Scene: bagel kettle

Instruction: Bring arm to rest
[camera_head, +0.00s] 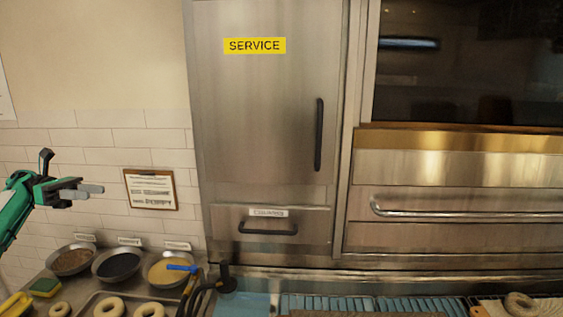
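My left arm, green and black, comes in from the left edge. Its gripper (98,189) has grey fingers that point right, held in the air in front of the white tiled wall. The fingers overlap from this side, so I cannot tell the gap between them. No object shows in them. My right arm and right gripper are not in view.
Below the gripper, three round pans of toppings (118,265) stand on the counter, with bagels (108,307) on a tray in front. A green and yellow sponge (45,287) lies at left. A black knobbed thing (226,279) stands near a steel cabinet (262,120).

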